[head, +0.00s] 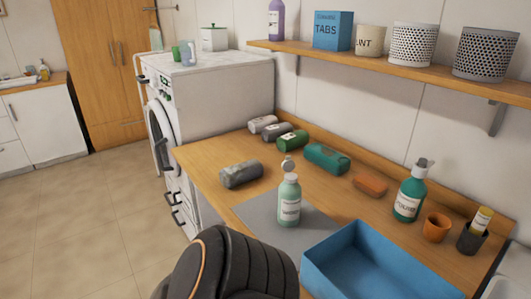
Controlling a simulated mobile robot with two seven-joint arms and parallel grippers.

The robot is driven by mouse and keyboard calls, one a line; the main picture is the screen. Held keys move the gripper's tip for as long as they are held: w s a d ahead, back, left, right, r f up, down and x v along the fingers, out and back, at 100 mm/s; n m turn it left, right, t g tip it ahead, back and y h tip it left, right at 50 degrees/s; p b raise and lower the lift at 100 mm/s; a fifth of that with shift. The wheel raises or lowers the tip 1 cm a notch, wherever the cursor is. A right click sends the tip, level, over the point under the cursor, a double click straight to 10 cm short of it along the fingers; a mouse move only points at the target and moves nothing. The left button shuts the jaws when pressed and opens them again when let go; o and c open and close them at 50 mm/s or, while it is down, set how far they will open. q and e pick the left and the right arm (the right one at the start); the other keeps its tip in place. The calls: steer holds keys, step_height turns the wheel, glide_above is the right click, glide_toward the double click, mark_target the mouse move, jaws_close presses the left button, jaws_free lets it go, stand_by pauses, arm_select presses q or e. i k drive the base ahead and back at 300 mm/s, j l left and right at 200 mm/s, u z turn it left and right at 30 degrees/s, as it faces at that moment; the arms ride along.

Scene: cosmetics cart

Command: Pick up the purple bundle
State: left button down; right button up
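Several rolled bundles lie on the wooden counter (220,152). At its back left are a pale grey bundle (262,123), a darker grey, faintly mauve bundle (276,132) and a green bundle (293,141), side by side. A teal bundle (327,158) lies to their right. A dark grey bundle (240,174) lies apart, nearer the front edge. No bundle looks clearly purple; I cannot tell which one the task names. Neither of my grippers shows; a black ribbed part, probably my own arm, covers the bottom middle.
A pale green bottle (289,205) stands on a grey mat (256,214) before the bundles. A blue open bin (335,245), an orange bar (370,185) and a green pump bottle (409,195) are to the right. A shelf (390,65) hangs above; a washing machine (215,85) stands left.

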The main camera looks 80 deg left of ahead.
mark_target(235, 175)
steer(key=k+j+u, duration=0.1)
steer(key=u, duration=1.4)
steer(key=l+u, duration=0.1)
steer(key=u, duration=0.35)
steer(key=l+u, duration=0.1)
steer(key=u, duration=0.3)
steer(key=l+u, duration=0.1)
steer(key=u, duration=0.35)
steer(key=j+z, duration=0.1)
steer(key=z, duration=1.15)
steer(key=l+z, duration=0.1)
steer(key=z, duration=1.25)
steer(key=j+u, duration=0.15)
steer(key=u, duration=2.4)
